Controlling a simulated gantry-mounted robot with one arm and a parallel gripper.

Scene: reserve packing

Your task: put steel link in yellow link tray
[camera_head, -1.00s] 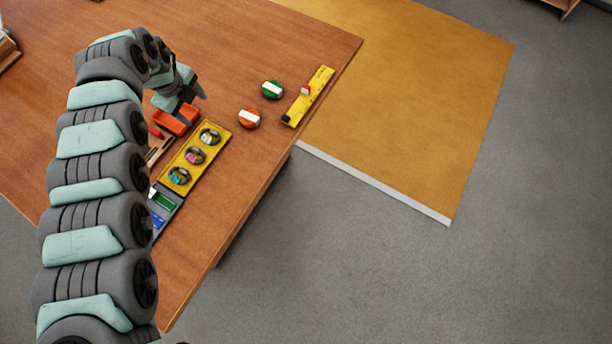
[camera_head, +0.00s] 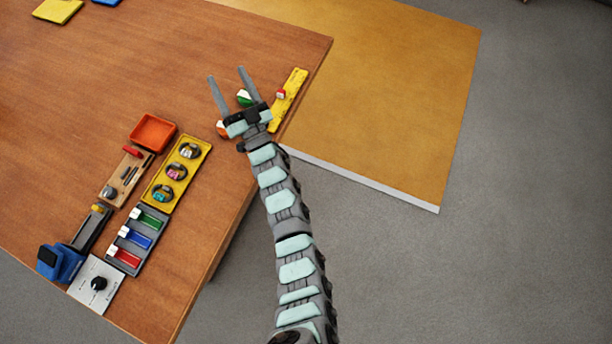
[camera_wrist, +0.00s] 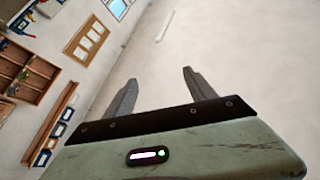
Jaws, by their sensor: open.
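The yellow tray (camera_head: 189,175) lies near the table's right edge in the head view. Three dark grey rings sit in it in a row: an upper ring (camera_head: 190,143), a middle one and a lower one, with small coloured pieces at them. I cannot tell which ring, if any, is the steel link; no loose link shows elsewhere. My gripper (camera_head: 227,73) is open and empty, up and to the right of the tray, its fingers spread and pointing away. Its two fingers also show apart in the wrist view (camera_wrist: 159,78).
An orange tray (camera_head: 141,138), a tool board (camera_head: 115,190) and a grey tray with coloured slots (camera_head: 120,264) adjoin the yellow tray. Near my gripper lie a green disc (camera_head: 244,97), a partly hidden orange disc (camera_head: 220,129) and a yellow bar (camera_head: 293,84). The table's upper middle is clear.

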